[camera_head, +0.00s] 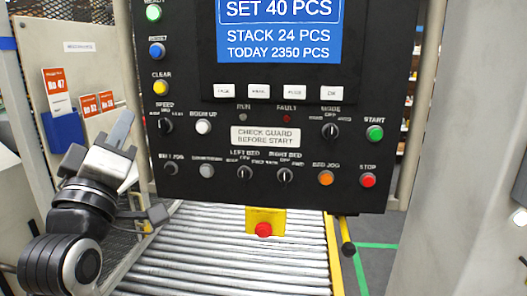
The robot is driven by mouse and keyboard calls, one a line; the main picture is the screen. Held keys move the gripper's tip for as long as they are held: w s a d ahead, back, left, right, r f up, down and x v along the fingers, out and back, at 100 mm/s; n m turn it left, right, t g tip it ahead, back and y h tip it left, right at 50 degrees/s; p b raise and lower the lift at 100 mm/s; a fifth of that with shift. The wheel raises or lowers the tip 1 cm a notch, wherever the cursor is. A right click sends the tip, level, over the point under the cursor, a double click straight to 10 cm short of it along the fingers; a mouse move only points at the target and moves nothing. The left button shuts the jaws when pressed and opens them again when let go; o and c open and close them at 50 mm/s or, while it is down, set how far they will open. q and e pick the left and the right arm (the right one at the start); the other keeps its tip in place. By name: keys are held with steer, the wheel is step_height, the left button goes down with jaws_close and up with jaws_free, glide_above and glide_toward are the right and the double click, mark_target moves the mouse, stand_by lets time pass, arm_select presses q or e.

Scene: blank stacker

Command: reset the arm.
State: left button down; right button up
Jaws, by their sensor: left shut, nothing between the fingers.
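My left gripper (122,130) is raised at the left side of the camera head view, with its fingers pointing up and to the right. It is shut and holds nothing. My left arm comes up from the lower left corner. My right gripper does not show.
The panel carries a blue screen (279,30), several buttons and several knobs. A red stop button on a yellow box (265,222) hangs below it. A roller conveyor (225,262) runs beneath. Grey posts (440,190) stand at the right, a mesh guard at the left.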

arm_select(q)
steer(key=s+d+f+m+g+h, duration=0.15)
steer(key=f+m+g, duration=0.25)
steer(key=f, duration=1.1)
steer(key=s+d+f+m+g+h, duration=0.1)
steer(key=d+f+m+g, duration=0.2)
steer(key=f, duration=1.3)
steer(key=s+d+f+m+g, duration=0.1)
steer(key=s+f+m+g, duration=0.4)
steer(key=s+f, duration=1.1)
step_height(320, 180, down, 4)
steer(key=shift+g, duration=1)
